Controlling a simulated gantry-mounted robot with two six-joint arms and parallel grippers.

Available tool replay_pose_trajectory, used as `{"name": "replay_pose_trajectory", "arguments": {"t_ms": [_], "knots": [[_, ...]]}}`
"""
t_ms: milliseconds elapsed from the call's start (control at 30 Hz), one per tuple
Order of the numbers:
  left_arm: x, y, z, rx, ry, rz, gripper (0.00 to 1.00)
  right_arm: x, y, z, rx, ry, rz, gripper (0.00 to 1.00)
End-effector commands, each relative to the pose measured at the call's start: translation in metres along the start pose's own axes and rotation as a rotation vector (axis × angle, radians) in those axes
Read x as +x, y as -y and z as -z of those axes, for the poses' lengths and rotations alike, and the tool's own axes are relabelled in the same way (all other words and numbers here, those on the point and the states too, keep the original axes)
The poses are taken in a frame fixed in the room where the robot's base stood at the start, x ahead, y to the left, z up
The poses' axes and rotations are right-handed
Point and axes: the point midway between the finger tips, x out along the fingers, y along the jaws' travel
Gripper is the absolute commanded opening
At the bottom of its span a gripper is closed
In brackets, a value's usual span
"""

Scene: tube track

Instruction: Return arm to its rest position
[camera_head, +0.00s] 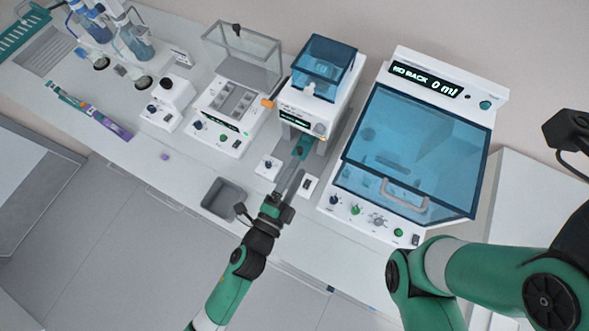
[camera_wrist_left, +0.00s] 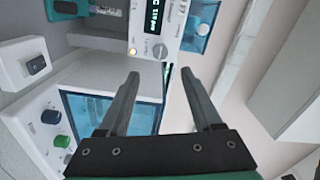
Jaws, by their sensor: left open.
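My left gripper (camera_head: 289,181) is in front of the small blue-lidded white machine (camera_head: 305,101), above the bench edge. Its arm comes up from the bottom of the head view. In the left wrist view the gripper (camera_wrist_left: 160,80) has its two dark fingers apart, with nothing held between them. A teal part (camera_head: 303,147) sits under the machine, just beyond the fingertips. It also shows at the top of the left wrist view (camera_wrist_left: 66,8), beside a clear tube-like piece (camera_wrist_left: 104,11). My right arm's green links fill the lower right; its gripper is outside the view.
A large blue-windowed cabinet (camera_head: 411,157) stands right of the left gripper. A grey bin (camera_head: 225,198) is on its left. A glass-covered device (camera_head: 228,102), a small white device (camera_head: 168,103) and flasks (camera_head: 134,42) stand farther left. The floor in front is clear.

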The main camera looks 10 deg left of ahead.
Motion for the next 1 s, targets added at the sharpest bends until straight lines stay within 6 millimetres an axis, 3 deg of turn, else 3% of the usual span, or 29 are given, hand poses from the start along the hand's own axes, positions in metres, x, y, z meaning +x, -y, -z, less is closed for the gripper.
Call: {"name": "replay_pose_trajectory", "arguments": {"t_ms": [133,633,733,767,867,967,1000], "knots": [[-0.008,0.000,0.000,0.000,0.000,0.001,0.66,0.000,0.000,0.000,0.000,0.000,0.000,0.00],[-0.007,0.000,0.000,0.000,0.001,0.001,0.66,0.000,0.000,0.000,0.000,0.000,0.000,0.00],[-0.001,0.011,-0.007,-0.001,0.016,0.023,0.66,0.000,0.000,0.000,0.000,0.000,0.000,0.00],[0.004,0.019,-0.009,-0.002,0.021,0.041,0.66,0.000,0.000,0.000,0.000,0.000,0.000,0.00],[0.027,0.070,-0.015,-0.005,0.034,0.146,0.66,0.000,0.000,0.000,0.000,0.000,0.000,0.00],[0.046,0.151,-0.019,-0.028,0.035,0.308,0.66,0.000,0.000,0.000,0.000,0.000,0.000,0.00],[0.050,0.188,-0.021,-0.045,0.037,0.377,0.66,0.000,0.000,0.000,0.000,0.000,0.000,0.00]]}}
